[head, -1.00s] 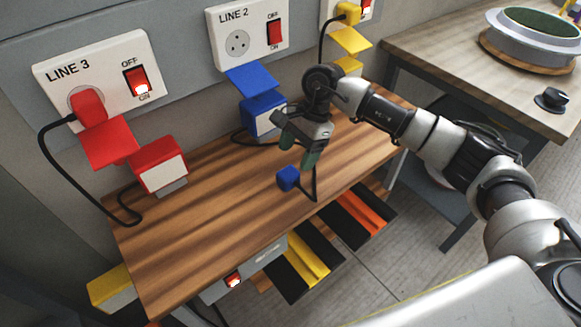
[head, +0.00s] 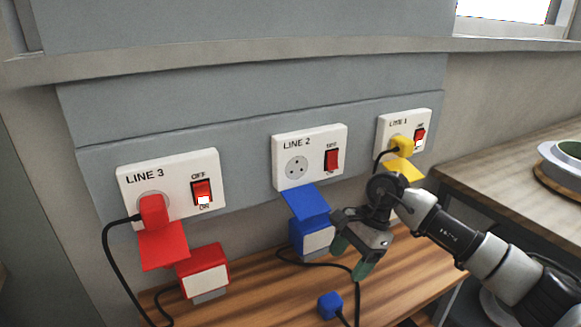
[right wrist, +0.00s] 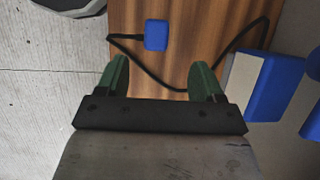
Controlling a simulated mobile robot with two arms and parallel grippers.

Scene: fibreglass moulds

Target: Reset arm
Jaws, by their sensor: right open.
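My right gripper (head: 352,258) is open and empty above the wooden bench, in front of the blue box. It also shows in the right wrist view (right wrist: 168,82), with its green fingertips spread apart. The blue plug (head: 329,305) lies on the bench below the gripper, apart from it. The same blue plug (right wrist: 156,35) lies beyond the fingertips in the right wrist view, with its black cable on the wood. My left gripper is not in view.
The LINE 2 socket (head: 297,167) is empty. A red plug (head: 154,210) sits in the LINE 3 socket and a yellow plug (head: 403,146) in LINE 1. The blue box (head: 312,238) and red box (head: 203,271) stand against the wall. A table (head: 510,180) with a round mould is at right.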

